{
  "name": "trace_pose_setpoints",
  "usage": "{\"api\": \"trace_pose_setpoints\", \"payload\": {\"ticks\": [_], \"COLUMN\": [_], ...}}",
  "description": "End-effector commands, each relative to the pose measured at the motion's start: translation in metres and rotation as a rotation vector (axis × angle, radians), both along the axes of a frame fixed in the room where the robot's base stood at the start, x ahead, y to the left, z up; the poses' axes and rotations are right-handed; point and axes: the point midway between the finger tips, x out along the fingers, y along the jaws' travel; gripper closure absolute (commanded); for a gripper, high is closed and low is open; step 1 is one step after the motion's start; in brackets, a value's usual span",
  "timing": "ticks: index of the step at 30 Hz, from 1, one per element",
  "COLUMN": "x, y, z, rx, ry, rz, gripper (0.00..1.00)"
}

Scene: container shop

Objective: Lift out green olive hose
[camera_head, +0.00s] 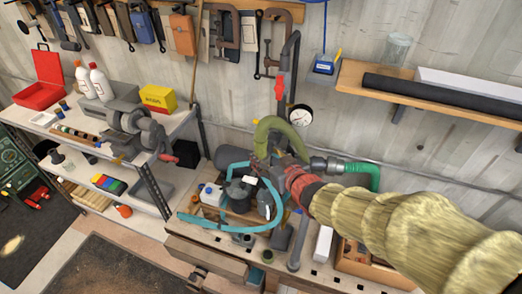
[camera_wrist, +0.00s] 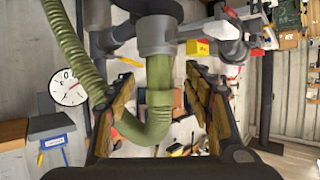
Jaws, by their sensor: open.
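The green olive hose (camera_head: 284,126) arches over the bench top in the head view, just beyond my gripper (camera_head: 278,158). In the wrist view the ribbed hose (camera_wrist: 158,82) runs from the upper left down into a bend, then up into a grey coupling (camera_wrist: 157,36). My gripper (camera_wrist: 161,82) is open, with one finger on each side of the hose's coupled end. Gaps show beside this part of the hose. The hose's other end is cut off in the wrist view, and my gripper partly hides the lower parts in the head view.
A blue-green hose (camera_head: 228,229) loops around bottles on the workbench (camera_head: 215,248). A bright green hose (camera_head: 363,168) lies behind my wrist. A pressure gauge (camera_head: 299,115) and a red-handled pipe (camera_head: 280,88) stand close behind. A tool shelf (camera_head: 160,185) is at left.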

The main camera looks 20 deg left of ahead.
Motion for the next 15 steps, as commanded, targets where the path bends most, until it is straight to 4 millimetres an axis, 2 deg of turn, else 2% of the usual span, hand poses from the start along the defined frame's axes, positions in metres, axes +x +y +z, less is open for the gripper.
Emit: {"api": "trace_pose_setpoints", "payload": {"ticks": [9, 15], "x": [0.03, 0.037], "y": [0.023, 0.029], "z": [-0.009, -0.013], "rx": [-0.001, 0.0], "ry": [0.002, 0.0], "rz": [0.0, -0.001], "gripper": [0.48, 0.48]}}
